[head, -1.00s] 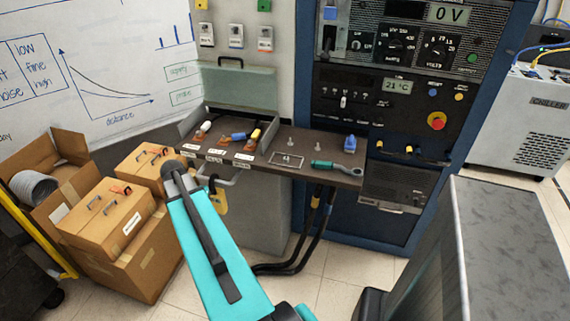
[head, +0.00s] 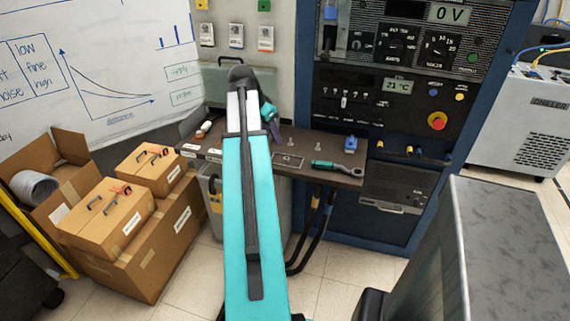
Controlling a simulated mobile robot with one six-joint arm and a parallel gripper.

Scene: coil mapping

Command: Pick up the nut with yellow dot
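I cannot make out a nut with a yellow dot; anything that small is too tiny to tell here. The dark bench shelf (head: 306,172) carries small upright metal pieces, one near its middle (head: 290,143) and one farther right (head: 317,144). A small flat plate (head: 288,160) with a light outline lies in front of them. My arm hides much of the tray on the left.
The tray's left end (head: 190,150) shows beside my arm. The instrument rack (head: 400,95) stands behind, cardboard boxes (head: 120,205) at left, a grey cabinet (head: 510,240) at right.

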